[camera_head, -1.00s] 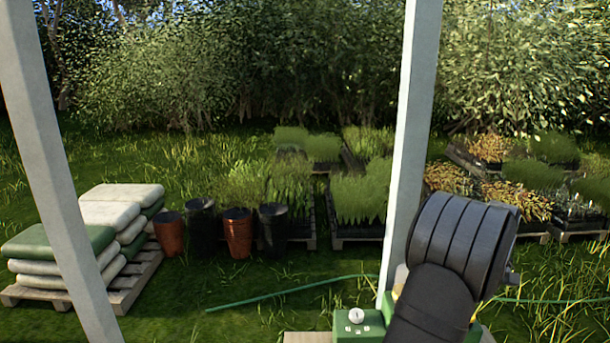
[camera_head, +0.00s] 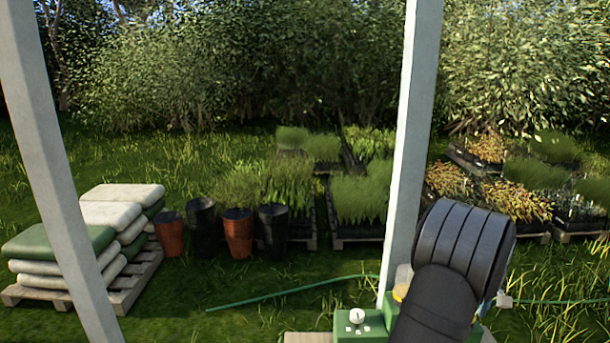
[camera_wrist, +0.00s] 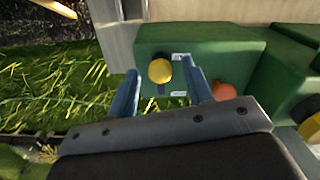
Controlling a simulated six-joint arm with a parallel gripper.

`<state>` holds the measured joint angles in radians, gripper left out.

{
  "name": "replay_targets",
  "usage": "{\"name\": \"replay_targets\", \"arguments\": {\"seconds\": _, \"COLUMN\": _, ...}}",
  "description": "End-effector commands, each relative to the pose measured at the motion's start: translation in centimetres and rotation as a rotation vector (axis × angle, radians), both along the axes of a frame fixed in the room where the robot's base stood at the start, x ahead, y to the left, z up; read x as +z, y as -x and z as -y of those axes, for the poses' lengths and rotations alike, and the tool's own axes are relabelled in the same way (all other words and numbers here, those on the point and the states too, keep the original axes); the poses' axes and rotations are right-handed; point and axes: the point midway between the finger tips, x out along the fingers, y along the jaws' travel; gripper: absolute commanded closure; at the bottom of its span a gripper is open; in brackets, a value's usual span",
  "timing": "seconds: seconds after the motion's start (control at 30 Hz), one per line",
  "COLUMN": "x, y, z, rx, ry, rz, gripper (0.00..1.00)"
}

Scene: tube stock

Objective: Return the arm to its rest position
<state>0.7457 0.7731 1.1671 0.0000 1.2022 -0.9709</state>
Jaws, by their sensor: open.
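My gripper (camera_wrist: 158,67) shows in the wrist view with its two blue-grey fingers spread apart. Nothing is held between them. A yellow round knob (camera_wrist: 160,71) on a green box (camera_wrist: 215,50) shows in the gap, beyond the fingers; I cannot tell the distance. In the head view my dark arm rises from the bottom right, and the gripper fingers are not visible there.
A green box with a white knob (camera_head: 356,316) stands beside my arm. An orange round thing (camera_wrist: 223,91) is right of the fingers. White posts (camera_head: 411,150) frame the view. Stacked bags (camera_head: 60,243), pots (camera_head: 238,233) and plant trays (camera_head: 357,238) stand on the grass beyond.

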Motion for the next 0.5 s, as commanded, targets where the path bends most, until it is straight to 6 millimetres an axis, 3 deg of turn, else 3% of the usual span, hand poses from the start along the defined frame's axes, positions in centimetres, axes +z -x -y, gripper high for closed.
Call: {"name": "replay_targets", "arguments": {"seconds": 0.5, "x": 9.4, "y": 0.0, "z": 0.1, "rx": -0.001, "ry": 0.002, "rz": 0.003, "gripper": 0.53}}
